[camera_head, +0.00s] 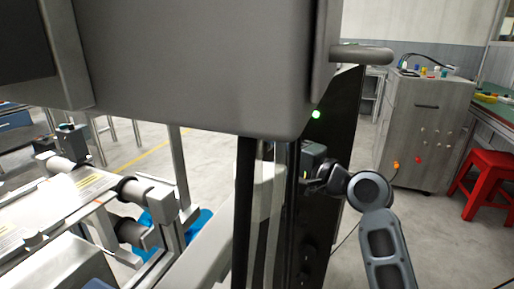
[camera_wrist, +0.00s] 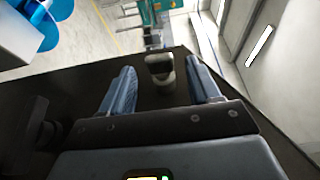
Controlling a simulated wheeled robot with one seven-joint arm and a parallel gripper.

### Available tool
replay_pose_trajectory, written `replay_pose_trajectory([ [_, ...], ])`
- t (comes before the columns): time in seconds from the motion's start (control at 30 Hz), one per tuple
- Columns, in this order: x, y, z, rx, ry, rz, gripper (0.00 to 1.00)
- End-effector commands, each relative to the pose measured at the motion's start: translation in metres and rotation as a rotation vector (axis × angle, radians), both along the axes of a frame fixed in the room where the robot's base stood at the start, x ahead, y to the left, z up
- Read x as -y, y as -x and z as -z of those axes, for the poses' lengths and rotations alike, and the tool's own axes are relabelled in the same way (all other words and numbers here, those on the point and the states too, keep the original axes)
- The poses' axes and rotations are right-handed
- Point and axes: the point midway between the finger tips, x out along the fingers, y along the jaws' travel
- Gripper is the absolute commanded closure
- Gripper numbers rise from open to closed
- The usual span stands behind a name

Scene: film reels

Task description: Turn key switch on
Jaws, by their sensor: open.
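In the wrist view, a small grey and black knob-like piece, which looks like the key switch (camera_wrist: 160,73), stands out from a dark panel (camera_wrist: 75,88). My gripper (camera_wrist: 160,65) is open, with one blue-grey finger on each side of the knob. Gaps show between the knob and both fingers; I cannot tell how deep the fingers reach past it. In the head view, my gripper (camera_head: 313,163) is at the dark side of the tall machine (camera_head: 345,125). Its fingertips and the key switch are hidden there.
A roller machine (camera_head: 85,190) stands at the left. A grey cabinet (camera_head: 425,125) and a red stool (camera_head: 485,180) stand at the right, with clear floor before them.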

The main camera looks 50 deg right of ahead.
Motion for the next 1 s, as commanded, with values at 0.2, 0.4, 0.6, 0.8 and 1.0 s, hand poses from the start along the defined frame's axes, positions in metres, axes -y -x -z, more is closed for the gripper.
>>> replay_pose_trajectory([
  [0.2,0.002,-0.038,0.0,0.001,0.0,-0.001,0.38],
  [0.4,0.002,-0.056,0.0,-0.001,0.001,0.0,0.38],
  [0.6,0.002,-0.061,0.0,-0.001,0.0,0.0,0.38],
  [0.8,0.002,-0.06,0.0,-0.001,0.0,0.0,0.42],
  [1.0,0.002,-0.06,0.0,-0.001,0.0,0.0,0.61],
])
